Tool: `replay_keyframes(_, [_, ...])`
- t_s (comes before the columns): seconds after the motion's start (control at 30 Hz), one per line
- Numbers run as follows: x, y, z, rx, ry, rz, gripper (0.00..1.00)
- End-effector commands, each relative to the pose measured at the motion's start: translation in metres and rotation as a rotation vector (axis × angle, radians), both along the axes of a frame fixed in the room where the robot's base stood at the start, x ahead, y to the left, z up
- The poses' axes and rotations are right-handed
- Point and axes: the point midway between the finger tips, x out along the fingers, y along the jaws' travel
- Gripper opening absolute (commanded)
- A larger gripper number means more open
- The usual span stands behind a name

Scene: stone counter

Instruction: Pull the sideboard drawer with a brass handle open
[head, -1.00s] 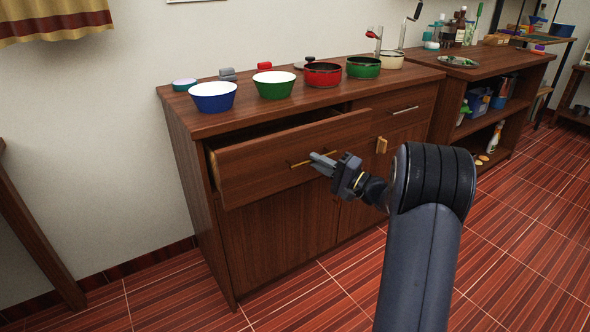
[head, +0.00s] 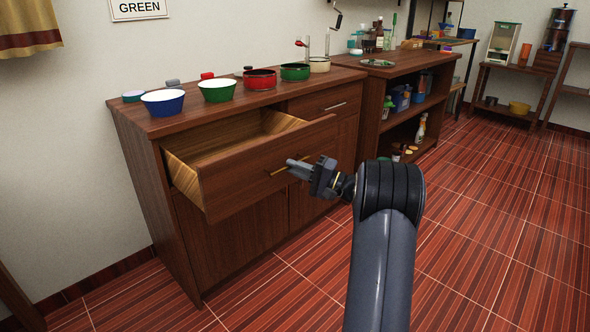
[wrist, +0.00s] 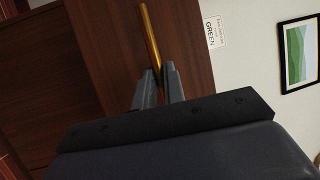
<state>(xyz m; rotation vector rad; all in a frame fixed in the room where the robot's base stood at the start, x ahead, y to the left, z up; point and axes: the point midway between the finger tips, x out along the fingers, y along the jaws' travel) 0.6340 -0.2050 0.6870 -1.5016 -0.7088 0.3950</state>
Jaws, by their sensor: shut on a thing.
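The sideboard drawer (head: 240,178) stands well out from the sideboard (head: 240,245), and its empty-looking wooden inside shows from above. Its brass handle (head: 277,171) is a thin bar on the drawer front, partly hidden by my gripper in the head view. My gripper (head: 292,163) is shut on the brass handle at its right part. In the wrist view the brass handle (wrist: 149,35) runs down between the fingers of my gripper (wrist: 158,80), against the brown drawer front (wrist: 185,30).
Bowls and pots, such as a blue bowl (head: 163,102) and a red pot (head: 259,80), stand on the sideboard top. A shelf unit (head: 410,85) stands further right. The tiled floor (head: 480,210) is clear.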

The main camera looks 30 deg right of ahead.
Motion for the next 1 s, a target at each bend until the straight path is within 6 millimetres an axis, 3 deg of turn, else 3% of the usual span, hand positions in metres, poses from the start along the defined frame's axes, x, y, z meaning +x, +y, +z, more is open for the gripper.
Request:
replay_keyframes(0.2, [0.0, 0.0, -0.001, 0.0, 0.001, 0.001, 0.0])
replay_keyframes(0.23, [0.0, 0.0, -0.001, 0.0, 0.001, 0.001, 0.13])
replay_keyframes(0.47, [0.0, 0.0, 0.0, 0.0, 0.0, 0.0, 0.32])
replay_keyframes(0.77, [-0.002, -0.002, 0.0, 0.0, 0.0, -0.001, 0.33])
replay_keyframes(1.0, [-0.03, -0.027, -0.005, 0.002, 0.002, -0.005, 0.33])
